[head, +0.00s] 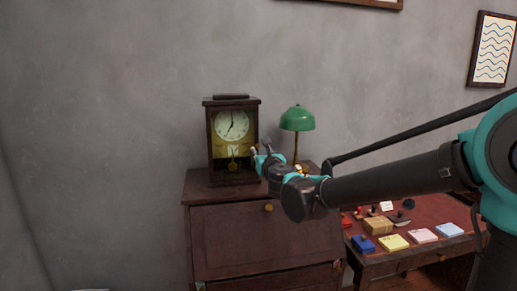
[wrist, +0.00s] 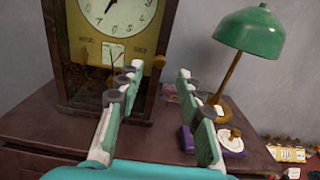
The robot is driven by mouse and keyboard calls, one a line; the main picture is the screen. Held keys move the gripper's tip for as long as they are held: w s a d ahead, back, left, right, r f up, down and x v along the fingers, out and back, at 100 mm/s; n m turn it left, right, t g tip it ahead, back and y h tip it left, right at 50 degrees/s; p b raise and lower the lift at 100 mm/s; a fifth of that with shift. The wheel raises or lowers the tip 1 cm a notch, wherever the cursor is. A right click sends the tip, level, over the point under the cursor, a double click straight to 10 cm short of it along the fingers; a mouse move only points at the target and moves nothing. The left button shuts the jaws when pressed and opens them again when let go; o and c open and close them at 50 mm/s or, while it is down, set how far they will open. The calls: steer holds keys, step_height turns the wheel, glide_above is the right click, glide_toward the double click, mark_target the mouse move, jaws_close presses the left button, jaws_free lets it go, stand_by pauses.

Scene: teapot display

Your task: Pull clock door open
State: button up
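A dark wooden clock (head: 210,142) with a white dial stands on the brown cabinet. In the wrist view its front door (wrist: 68,75) fills the upper left and looks closed. A small brass knob (wrist: 159,62) sits on the right side of the door frame. My gripper (head: 262,148) is just right of the clock's lower front. In the wrist view my gripper (wrist: 157,80) has its two fingers spread with an empty gap between them. The left finger overlaps the lower right of the door; the knob appears beyond the gap. Contact cannot be told.
A green lamp (head: 297,120) stands right of the clock, close to my gripper. A purple and white object (wrist: 232,143) is near the right finger. The cabinet (head: 245,235) supports these. A desk (head: 425,215) with several small items is lower right.

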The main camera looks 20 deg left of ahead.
mark_target(258, 146)
steer(key=x, duration=0.5)
steer(key=shift+w+a, duration=0.2)
steer(key=shift+w, duration=0.15)
jaws_close()
